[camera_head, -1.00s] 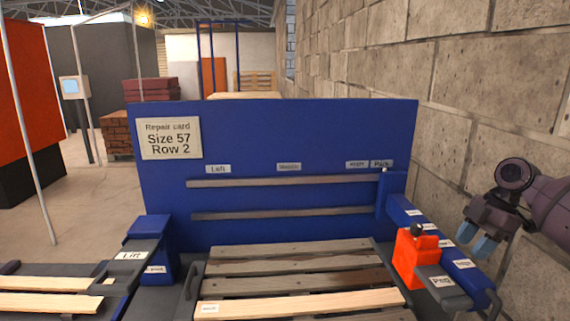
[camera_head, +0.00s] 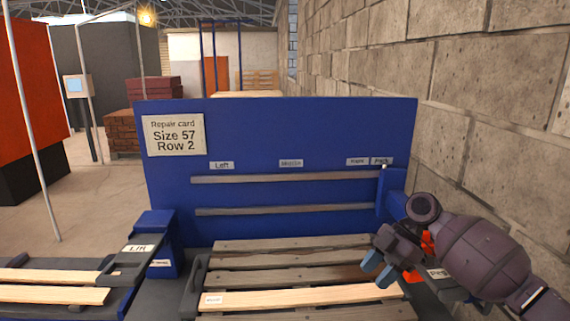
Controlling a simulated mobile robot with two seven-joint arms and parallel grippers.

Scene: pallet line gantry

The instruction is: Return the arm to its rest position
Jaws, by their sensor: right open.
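My right gripper (camera_head: 377,268) is open and empty, with blue-grey fingertips pointing down. It hangs in front of the right end of the pallet (camera_head: 290,263), near the red tool block (camera_head: 427,243). My right arm (camera_head: 480,255) comes in from the lower right and hides most of the red block and the blue rail behind it. The pallet has several grey worn slats and one lighter new slat (camera_head: 300,296) across its front part. My left gripper is not in view.
A blue back panel (camera_head: 290,140) with a repair card (camera_head: 174,135) reading Size 57 Row 2 stands behind the pallet. A blue post with a lift handle (camera_head: 140,255) is at left, beside pale boards (camera_head: 50,285). A stone wall (camera_head: 480,110) closes the right side.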

